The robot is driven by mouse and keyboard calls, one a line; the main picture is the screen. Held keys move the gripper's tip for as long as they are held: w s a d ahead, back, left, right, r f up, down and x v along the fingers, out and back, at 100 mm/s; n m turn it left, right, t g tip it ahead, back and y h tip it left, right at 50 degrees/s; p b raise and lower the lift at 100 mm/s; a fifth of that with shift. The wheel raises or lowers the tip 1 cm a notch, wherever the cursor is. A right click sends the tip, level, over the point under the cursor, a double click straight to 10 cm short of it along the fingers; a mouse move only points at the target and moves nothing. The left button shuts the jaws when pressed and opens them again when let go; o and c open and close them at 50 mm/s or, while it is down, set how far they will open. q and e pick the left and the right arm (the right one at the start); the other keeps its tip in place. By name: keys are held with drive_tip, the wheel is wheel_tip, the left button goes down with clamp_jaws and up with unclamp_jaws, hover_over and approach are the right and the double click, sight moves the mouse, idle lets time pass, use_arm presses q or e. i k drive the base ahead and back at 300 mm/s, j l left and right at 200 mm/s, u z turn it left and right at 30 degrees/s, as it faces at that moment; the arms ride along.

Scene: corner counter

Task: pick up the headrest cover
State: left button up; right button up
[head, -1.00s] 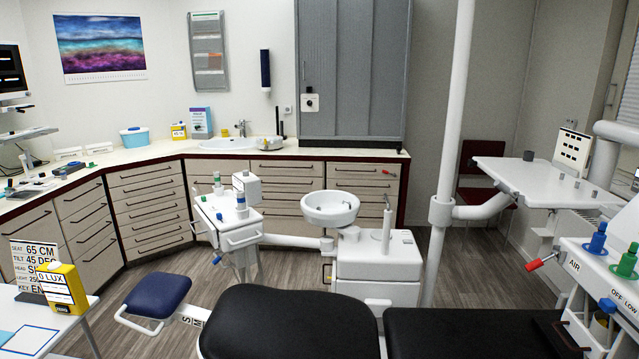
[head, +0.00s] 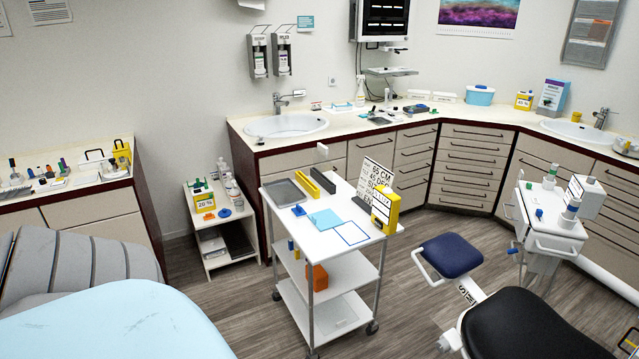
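A flat light-blue square (head: 325,219), which looks like the headrest cover, lies on the top of the white trolley (head: 309,242). To its right is a blue-outlined white rectangle (head: 351,234), apart from it. A large pale-blue sheet (head: 125,325) fills the bottom left corner; I cannot tell what it covers. Neither of my grippers is in view.
On the trolley top are a grey tray (head: 287,192), a blue knob (head: 298,210), yellow and dark bars, a sign and a yellow box (head: 385,210). A blue stool (head: 451,256) and black chair (head: 530,330) stand right. Floor shows left of the trolley.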

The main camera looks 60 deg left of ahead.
sight(325, 220)
drive_tip(key=u, duration=1.7)
